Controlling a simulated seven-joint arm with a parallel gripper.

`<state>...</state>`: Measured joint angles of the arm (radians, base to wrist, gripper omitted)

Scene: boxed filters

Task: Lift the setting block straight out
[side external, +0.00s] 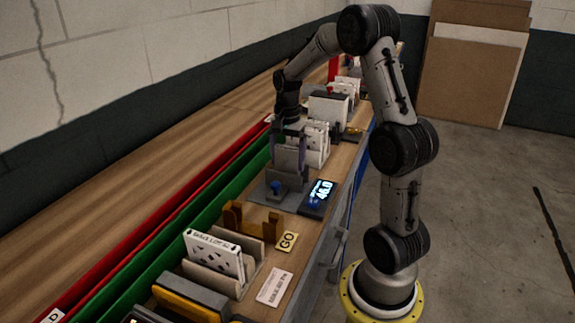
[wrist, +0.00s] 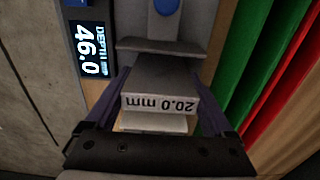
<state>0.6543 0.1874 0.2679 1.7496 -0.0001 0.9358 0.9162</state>
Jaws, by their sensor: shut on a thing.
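The setting block (wrist: 165,74) is grey with a pale face marked 20.0 mm, upside down in the wrist view. My gripper (wrist: 160,84) has a purple finger on each side of it and is shut on it. In the side view my gripper (side external: 290,131) points down and holds the grey block (side external: 287,158) upright at the gauge fixture (side external: 262,207). I cannot tell whether the block's lower edge touches the fixture. The depth display (wrist: 88,50) reads 46.0 and also shows in the side view (side external: 318,194).
A blue knob (side external: 276,187) stands in front of the block. White boxed filters (side external: 316,144) stand close behind it. Nearer are a brown holder (side external: 252,222), a GO sign (side external: 287,242) and a filter in a rack (side external: 214,252). Green (side external: 150,270) and red channels run along the left.

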